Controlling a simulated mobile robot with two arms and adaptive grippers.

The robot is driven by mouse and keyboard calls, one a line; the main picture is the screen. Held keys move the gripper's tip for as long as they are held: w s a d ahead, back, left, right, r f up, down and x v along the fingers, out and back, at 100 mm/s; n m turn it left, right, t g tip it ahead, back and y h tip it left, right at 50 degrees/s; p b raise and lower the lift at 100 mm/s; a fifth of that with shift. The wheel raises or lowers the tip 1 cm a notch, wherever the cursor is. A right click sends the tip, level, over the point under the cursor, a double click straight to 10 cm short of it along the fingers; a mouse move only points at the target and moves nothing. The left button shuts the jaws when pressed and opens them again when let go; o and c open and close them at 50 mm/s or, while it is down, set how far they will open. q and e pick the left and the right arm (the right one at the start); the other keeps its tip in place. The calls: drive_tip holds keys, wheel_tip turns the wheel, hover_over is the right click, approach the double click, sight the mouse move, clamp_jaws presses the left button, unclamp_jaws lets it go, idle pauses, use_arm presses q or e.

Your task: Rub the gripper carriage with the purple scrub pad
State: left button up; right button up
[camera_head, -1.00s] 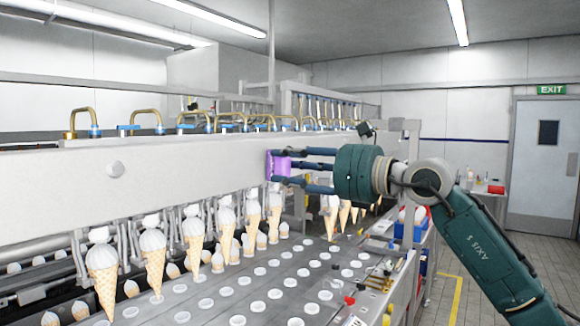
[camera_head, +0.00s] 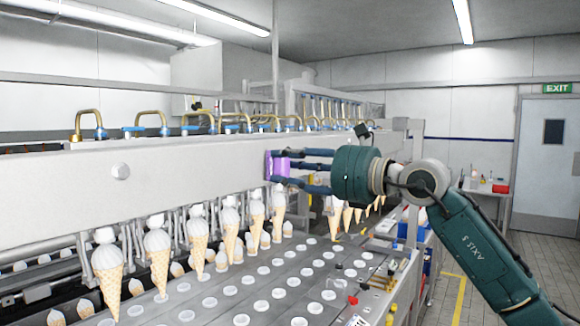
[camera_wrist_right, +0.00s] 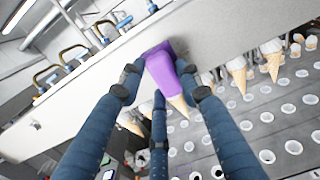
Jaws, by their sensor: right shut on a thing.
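The gripper carriage (camera_head: 200,168) is the long pale beam running across the machine in the head view. It also fills the upper part of the right wrist view (camera_wrist_right: 225,32). The purple scrub pad (camera_head: 278,165) is between the fingers of my right gripper (camera_head: 290,168), at the front face of the carriage. In the right wrist view the pad (camera_wrist_right: 163,72) has its far edge against the carriage face, as far as I can see. My right gripper's blue fingers (camera_wrist_right: 160,90) are shut on the pad. My left gripper is in neither view.
Ice cream cones (camera_head: 158,258) hang in a row under the carriage. A grey plate with several round holes (camera_head: 260,285) lies below them. Brass-coloured hose loops (camera_head: 150,120) line the carriage top. A side bench (camera_head: 485,188) and a door (camera_head: 545,160) are at right.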

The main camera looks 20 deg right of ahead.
drive_tip(key=shift+w+a, duration=0.25)
drive_tip(key=shift+d, duration=0.1)
drive_tip(key=shift+w+d+r+p, duration=0.1)
drive_tip(key=shift+w+d+p, duration=0.3)
drive_tip(key=shift+d+p, duration=0.1)
drive_tip(key=shift+w+d+p, duration=0.55)
drive_tip(key=shift+w+d, duration=0.3)
drive_tip(key=shift+d, duration=0.2)
drive_tip(key=shift+a, duration=0.1)
drive_tip(key=shift+s+a+b, duration=0.65)
drive_tip(key=shift+s+a, duration=0.6)
drive_tip(key=shift+a, duration=0.3)
